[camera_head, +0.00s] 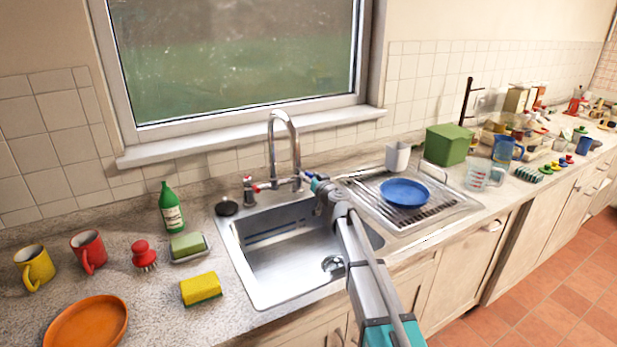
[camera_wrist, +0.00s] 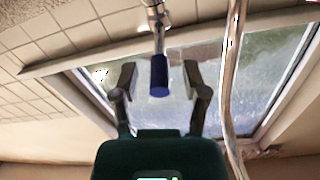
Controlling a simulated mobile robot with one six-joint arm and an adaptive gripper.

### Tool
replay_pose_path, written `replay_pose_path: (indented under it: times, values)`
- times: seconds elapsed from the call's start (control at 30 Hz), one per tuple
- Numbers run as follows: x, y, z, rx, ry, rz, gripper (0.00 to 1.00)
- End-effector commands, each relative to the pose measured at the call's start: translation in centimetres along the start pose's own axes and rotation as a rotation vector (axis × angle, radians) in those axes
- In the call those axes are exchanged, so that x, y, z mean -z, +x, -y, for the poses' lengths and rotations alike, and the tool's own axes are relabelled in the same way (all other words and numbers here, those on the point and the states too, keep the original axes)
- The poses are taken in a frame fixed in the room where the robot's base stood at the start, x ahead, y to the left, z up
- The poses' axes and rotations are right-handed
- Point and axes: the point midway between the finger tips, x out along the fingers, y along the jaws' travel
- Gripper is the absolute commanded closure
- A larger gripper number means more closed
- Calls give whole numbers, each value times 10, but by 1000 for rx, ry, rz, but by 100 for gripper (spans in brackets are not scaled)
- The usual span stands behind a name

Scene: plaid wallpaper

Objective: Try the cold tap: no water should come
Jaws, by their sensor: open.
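The chrome tap (camera_head: 284,150) stands behind the sink (camera_head: 280,262), its tall spout arching over the basin. No water shows at the spout. The red-marked hot handle (camera_head: 254,187) is on its left. The cold tap's blue handle (camera_wrist: 159,77) is on the other side, mostly hidden by my arm in the head view. My gripper (camera_wrist: 160,82) is open, with its two fingers on either side of the blue handle and visible gaps between. The spout (camera_wrist: 231,90) runs close to the right finger in the wrist view.
A drainer (camera_head: 440,212) with a blue plate (camera_head: 405,192) and a white cup (camera_head: 397,156) lies right of the sink. A green bottle (camera_head: 172,208), yellow sponge (camera_head: 201,290) and mugs stand to the left. The window (camera_head: 240,60) is behind.

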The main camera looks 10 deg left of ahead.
Motion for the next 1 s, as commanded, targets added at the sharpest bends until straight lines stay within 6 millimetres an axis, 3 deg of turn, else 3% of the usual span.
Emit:
replay_pose_path:
  times: [0.33, 0.63, 1.0]
  values:
    - [0, 1, -1, -1, 0, 0, 44]
    - [0, 1, -1, -1, 0, 0, 99]
    - [0, 2, 1, 7, 0, 1, 100]
